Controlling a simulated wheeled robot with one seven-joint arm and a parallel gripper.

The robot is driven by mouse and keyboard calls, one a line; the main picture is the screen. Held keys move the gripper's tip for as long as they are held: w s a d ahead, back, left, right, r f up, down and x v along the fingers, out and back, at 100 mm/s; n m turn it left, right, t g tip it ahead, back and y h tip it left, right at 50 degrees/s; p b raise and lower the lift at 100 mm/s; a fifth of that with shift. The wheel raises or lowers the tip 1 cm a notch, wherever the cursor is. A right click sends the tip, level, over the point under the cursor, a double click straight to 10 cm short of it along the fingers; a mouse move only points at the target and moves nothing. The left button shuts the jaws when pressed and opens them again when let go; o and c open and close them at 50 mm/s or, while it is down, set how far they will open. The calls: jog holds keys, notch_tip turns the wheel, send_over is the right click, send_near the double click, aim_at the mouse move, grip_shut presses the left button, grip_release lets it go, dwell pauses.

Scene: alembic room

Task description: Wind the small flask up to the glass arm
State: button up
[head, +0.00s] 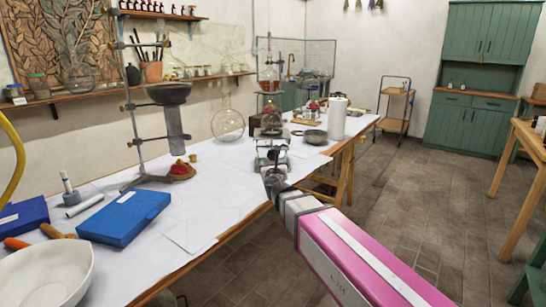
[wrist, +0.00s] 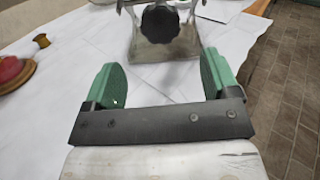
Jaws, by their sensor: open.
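A metal lab jack (head: 272,157) stands on the white-covered table in the head view. The knob lies beyond and between the fingertips, not touched. In the head view my gripper (head: 274,180) is just in front of the jack.
A stand with a dark bowl (head: 170,94) and a red item on a round wooden base (head: 180,170) are left of the jack. A blue box (head: 124,217) and white bowl (head: 47,275) are nearer. A pan (head: 315,136) stands behind right. The table's right edge is close.

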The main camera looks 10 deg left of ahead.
aim_at(273, 156)
jog(key=x, duration=1)
jog(key=shift+d, duration=0.1)
jog(key=c, duration=0.9)
